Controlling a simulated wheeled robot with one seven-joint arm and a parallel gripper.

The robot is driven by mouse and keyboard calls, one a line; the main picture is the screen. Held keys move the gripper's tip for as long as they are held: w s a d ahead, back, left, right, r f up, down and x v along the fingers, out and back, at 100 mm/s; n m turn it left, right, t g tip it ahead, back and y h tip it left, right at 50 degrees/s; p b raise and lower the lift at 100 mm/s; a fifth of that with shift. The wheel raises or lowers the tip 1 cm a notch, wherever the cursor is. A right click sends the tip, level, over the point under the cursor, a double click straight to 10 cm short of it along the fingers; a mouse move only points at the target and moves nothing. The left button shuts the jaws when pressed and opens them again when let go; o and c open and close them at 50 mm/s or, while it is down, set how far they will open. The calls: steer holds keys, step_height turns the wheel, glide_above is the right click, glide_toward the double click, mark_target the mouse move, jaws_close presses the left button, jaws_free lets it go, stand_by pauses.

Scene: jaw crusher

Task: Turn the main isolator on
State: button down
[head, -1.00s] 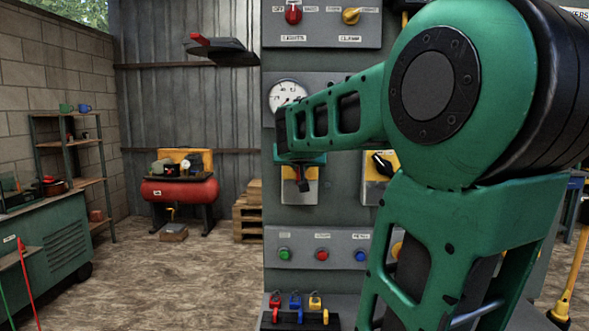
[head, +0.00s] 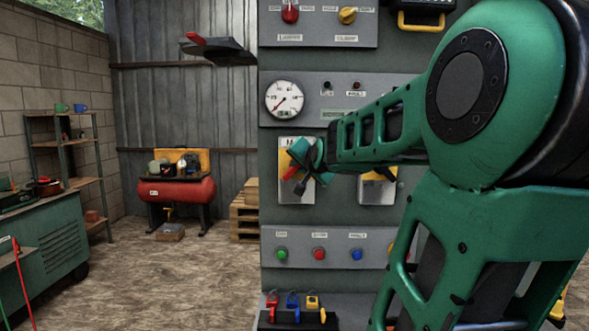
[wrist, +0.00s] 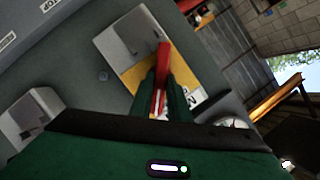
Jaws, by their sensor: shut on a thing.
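The main isolator is a grey and yellow plate (head: 297,195) with a red handle (head: 291,173), on the grey panel under the gauge. Its label is mostly covered, with an "M" showing. My gripper (head: 304,172) is at the handle, rolled to a slant. In the wrist view the plate (wrist: 118,40) is at upper middle, and the red handle (wrist: 162,65) stands between my two green fingers (wrist: 163,95). The fingers are shut on it. The handle's pivot and exact angle are partly hidden by my gripper.
A second yellow-backed switch (head: 376,190) is just right, partly behind my arm. The round gauge (head: 285,98) is above. Push buttons (head: 319,253) and coloured padlocks (head: 292,305) are below. Open floor (head: 190,270) lies left of the panel.

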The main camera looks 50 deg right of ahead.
steer(key=shift+w+a+f, duration=0.1)
steer(key=shift+a+f, duration=0.1)
steer(key=shift+f, duration=0.1)
steer(key=c, duration=1.8)
jaws_free()
steer(key=shift+o, duration=0.6)
steer(key=shift+d+r, duration=0.1)
steer(key=shift+r, duration=0.05)
steer(key=v, duration=1)
steer(key=shift+s, duration=0.3)
